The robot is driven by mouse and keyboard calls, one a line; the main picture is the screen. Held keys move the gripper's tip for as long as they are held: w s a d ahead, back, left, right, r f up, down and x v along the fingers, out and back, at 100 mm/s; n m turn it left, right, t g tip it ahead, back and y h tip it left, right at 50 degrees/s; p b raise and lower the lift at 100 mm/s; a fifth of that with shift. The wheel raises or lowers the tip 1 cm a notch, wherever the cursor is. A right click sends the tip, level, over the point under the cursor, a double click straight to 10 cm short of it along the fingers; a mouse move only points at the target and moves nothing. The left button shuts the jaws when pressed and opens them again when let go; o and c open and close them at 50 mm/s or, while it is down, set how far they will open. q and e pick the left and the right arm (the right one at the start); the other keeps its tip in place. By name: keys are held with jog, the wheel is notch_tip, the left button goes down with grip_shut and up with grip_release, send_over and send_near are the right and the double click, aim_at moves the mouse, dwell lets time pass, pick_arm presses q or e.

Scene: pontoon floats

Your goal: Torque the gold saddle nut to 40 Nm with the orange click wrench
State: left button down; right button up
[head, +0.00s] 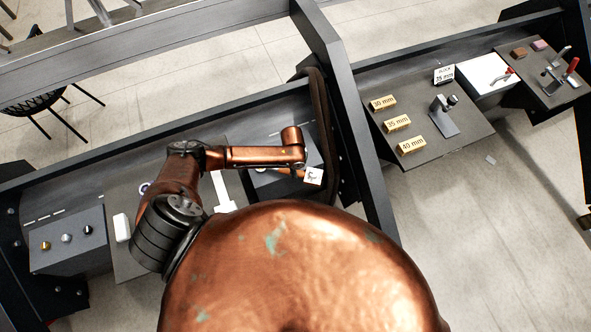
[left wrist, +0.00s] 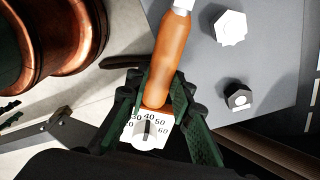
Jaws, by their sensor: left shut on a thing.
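The orange click wrench (left wrist: 165,65) is held by its handle between the dark green fingers of my left gripper (left wrist: 160,95). Its white dial (left wrist: 147,131) shows at the handle's end, the pointer roughly toward 40; the dial also shows in the head view (head: 313,176). The wrench's head runs out of the left wrist view at the top. A gold nut (head: 46,245) sits on a grey block at the left in the head view, far from my left gripper. A pale hex piece (left wrist: 230,27) and a black nut (left wrist: 238,96) sit right of the wrench. My right gripper is not in view.
On the grey block (head: 70,262), a silver nut (head: 67,238) and a black nut (head: 87,230) stand beside the gold one. A dark beam (head: 345,120) separates this bench from a right bench with gold 30, 35 and 40 mm blocks (head: 397,124) and a stand (head: 443,115).

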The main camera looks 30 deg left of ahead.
pick_arm(q)
jog(key=shift+s, duration=0.2)
jog(key=shift+s+m+p, duration=0.25)
jog(key=shift+m+p, duration=0.05)
jog(key=shift+s+d+m+p, duration=0.1)
jog(key=shift+s+m+p, duration=0.4)
jog(key=shift+s+m, duration=0.15)
jog(key=shift+s, duration=0.2)
dwell(0.6)
jog(key=shift+s+m+p, duration=0.45)
jog(key=shift+s, duration=0.15)
jog(key=shift+s, duration=0.15)
jog(key=shift+s+m+p, duration=0.3)
jog(key=shift+s, duration=0.05)
jog(key=shift+s, duration=0.2)
jog(key=shift+s+m, duration=0.15)
jog(key=shift+m, duration=0.15)
dwell(0.4)
